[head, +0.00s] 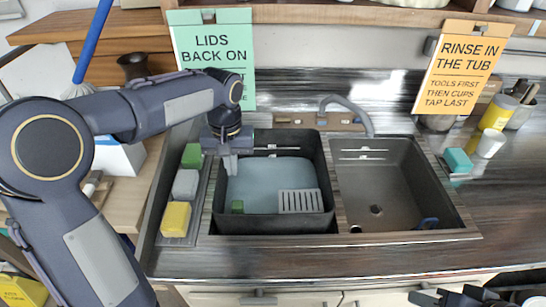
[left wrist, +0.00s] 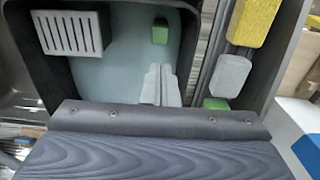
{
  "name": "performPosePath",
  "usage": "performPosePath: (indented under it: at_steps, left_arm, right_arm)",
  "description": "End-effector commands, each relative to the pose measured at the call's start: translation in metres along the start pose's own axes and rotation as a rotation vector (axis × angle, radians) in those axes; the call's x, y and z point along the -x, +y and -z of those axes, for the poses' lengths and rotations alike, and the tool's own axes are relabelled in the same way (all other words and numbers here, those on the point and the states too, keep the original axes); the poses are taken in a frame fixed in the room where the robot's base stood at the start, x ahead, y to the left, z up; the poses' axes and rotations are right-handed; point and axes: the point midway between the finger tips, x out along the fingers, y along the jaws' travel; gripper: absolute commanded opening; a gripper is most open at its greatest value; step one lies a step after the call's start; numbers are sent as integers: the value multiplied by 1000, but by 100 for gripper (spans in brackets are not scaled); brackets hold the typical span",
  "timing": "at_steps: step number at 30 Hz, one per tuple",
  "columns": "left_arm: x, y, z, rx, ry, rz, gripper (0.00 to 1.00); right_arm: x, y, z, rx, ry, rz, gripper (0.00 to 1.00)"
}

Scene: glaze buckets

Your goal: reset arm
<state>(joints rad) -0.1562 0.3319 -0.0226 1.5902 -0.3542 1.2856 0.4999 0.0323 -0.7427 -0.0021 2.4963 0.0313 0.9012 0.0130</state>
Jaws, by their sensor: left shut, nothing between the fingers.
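My left arm comes in from the left in the head view, and its gripper (head: 230,165) hangs over the left rim of the tub (head: 273,227). The fingers are together and hold nothing. In the left wrist view the shut fingers (left wrist: 161,85) point over the pale blue water. A white slotted rack (head: 300,201) and a small green block (head: 238,206) are in the tub; both also show in the left wrist view, the rack (left wrist: 70,33) and the block (left wrist: 160,33). At the bottom right of the head view, a dark part may be my right gripper, but its fingers are unclear.
A tray left of the tub carries green (head: 192,156), grey (head: 186,184) and yellow (head: 175,218) sponges. A grey faucet (head: 347,112) stands behind. The right basin (head: 385,190) holds a small blue item (head: 428,223). A teal block (head: 458,160) and cups stand on the right counter.

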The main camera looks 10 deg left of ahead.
Motion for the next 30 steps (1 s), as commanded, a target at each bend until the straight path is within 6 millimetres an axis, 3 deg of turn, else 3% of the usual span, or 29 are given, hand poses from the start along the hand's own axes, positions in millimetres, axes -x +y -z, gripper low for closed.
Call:
performPosePath:
  at_steps: [2,16,20,23,30]
  left_arm:
    - [11,0,0,0,0,0,0]
    - [10,0,0,0,0,0,0]
    - [16,-7,-10,-3,12,-25,0]
    - [26,-19,-34,-15,43,-82,0]
    - [38,-46,-127,-63,192,-273,0]
  right_arm:
    - [9,-4,4,0,0,0,36]
    - [7,-3,4,0,0,0,36]
    - [7,-3,4,0,0,0,36]
    - [7,-3,4,0,0,0,36]
    - [7,-3,4,0,0,0,36]
